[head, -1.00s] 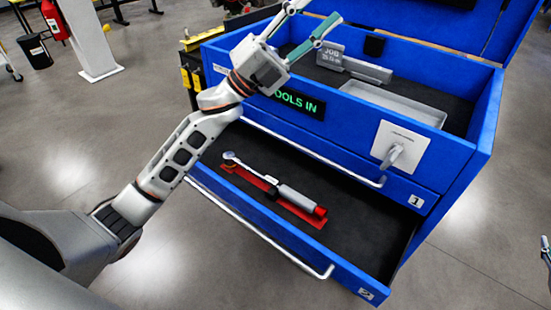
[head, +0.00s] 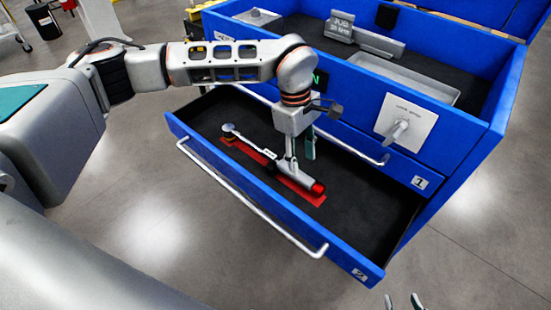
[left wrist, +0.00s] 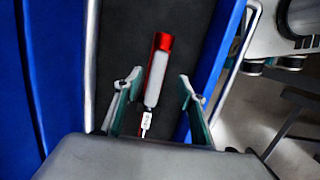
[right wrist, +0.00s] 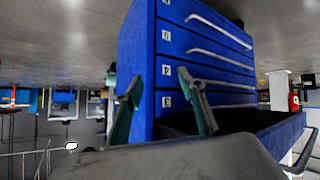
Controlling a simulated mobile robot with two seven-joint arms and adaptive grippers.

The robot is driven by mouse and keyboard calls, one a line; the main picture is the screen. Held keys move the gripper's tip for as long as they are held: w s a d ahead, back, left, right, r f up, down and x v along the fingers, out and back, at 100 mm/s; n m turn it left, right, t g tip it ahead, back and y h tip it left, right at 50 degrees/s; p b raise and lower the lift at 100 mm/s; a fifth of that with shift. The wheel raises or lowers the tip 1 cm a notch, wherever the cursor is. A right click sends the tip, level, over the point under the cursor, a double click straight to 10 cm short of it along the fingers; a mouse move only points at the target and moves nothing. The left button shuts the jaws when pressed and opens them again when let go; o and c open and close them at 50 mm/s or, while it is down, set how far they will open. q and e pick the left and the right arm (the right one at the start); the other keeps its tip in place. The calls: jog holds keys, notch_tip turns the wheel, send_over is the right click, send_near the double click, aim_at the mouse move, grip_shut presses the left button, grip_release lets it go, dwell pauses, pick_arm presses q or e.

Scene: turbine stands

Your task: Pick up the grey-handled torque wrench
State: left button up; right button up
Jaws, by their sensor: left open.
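My left gripper (head: 300,160) points down over the handle, open. In the left wrist view its fingertips (left wrist: 158,84) are on either side of the handle, apart from it; I cannot tell how deep they reach. My right gripper (head: 403,301) is far from the wrench, at the bottom edge. It is open and empty in the right wrist view (right wrist: 160,82).
A red holder strip (head: 313,198) lies under the wrench. The drawer (head: 362,208) is otherwise bare and has a front rail handle (head: 250,208).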

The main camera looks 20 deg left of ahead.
aim_at(286, 167)
pick_arm(q)
jog(key=a, duration=0.1)
jog(key=w+a+y, duration=0.1)
jog(key=a, duration=0.1)
jog(key=w+a+y, duration=0.1)
jog(key=shift+a+f+t, duration=0.3)
jog(key=shift+a+f, duration=0.25)
jog(key=shift+f, duration=0.1)
jog(key=f+b, duration=0.1)
jog(key=f, duration=0.6)
jog(key=shift+d+f, duration=0.1)
jog(key=shift+d, duration=0.1)
grip_shut()
pick_arm(e)
jog(key=shift+s+a+f, duration=0.45)
jog(key=shift+s+a, duration=0.3)
jog(key=shift+a, duration=0.1)
